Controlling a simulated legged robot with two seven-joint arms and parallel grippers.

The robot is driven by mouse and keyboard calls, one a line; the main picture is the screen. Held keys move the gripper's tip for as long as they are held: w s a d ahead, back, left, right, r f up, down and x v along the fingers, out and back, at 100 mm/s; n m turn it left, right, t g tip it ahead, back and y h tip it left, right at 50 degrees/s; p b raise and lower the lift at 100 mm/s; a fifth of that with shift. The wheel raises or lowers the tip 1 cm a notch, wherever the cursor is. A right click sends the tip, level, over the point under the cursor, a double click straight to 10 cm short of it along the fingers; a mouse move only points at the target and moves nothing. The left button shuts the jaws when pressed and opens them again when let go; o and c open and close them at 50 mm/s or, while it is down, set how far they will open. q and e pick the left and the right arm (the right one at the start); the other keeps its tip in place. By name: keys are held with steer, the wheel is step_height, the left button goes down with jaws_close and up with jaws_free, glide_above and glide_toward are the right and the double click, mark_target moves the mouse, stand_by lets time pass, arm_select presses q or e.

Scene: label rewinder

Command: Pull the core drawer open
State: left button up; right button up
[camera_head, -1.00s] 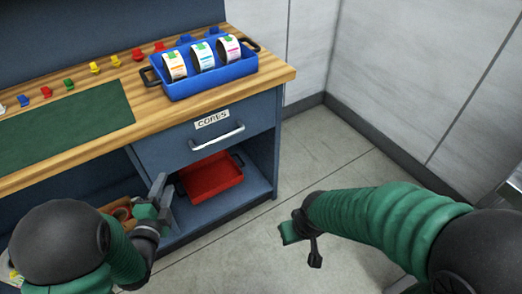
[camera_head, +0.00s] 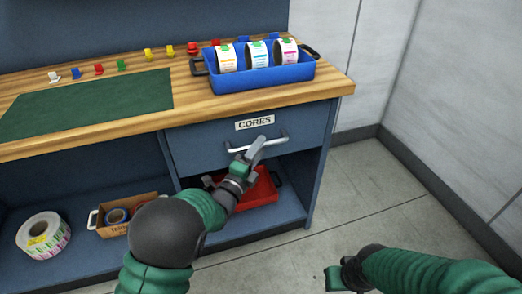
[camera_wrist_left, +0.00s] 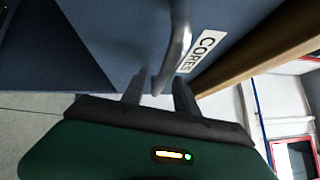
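The core drawer (camera_head: 195,150) is the blue-grey drawer front under the worktop, marked with a white CORES label (camera_head: 254,123). It looks shut. Its silver bar handle (camera_head: 279,141) runs across the front, below the label. My left gripper (camera_head: 256,150) is at the handle and covers part of it. In the left wrist view its two fingers (camera_wrist_left: 159,92) stand apart, with the lower end of the handle (camera_wrist_left: 178,45) seen in line with the gap. I cannot tell whether they touch it. My right gripper (camera_head: 345,277) hangs low at the bottom right, away from the drawer; its fingers are unclear.
A blue tray (camera_head: 265,83) with three label rolls stands on the wooden worktop, beside a green mat (camera_head: 85,105) and several coloured clips. On the shelf below are a red tray (camera_head: 265,190), a cardboard box (camera_head: 115,230) and a label roll (camera_head: 42,235). Floor at right is clear.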

arm_select(q)
steer(key=shift+w+d+r, duration=0.1)
steer(key=shift+w+r, duration=0.05)
steer(key=shift+w, duration=0.6)
steer(key=shift+d, duration=0.1)
steer(key=shift+c, duration=0.2)
steer(key=c, duration=0.7)
jaws_close()
steer(key=shift+f, duration=0.2)
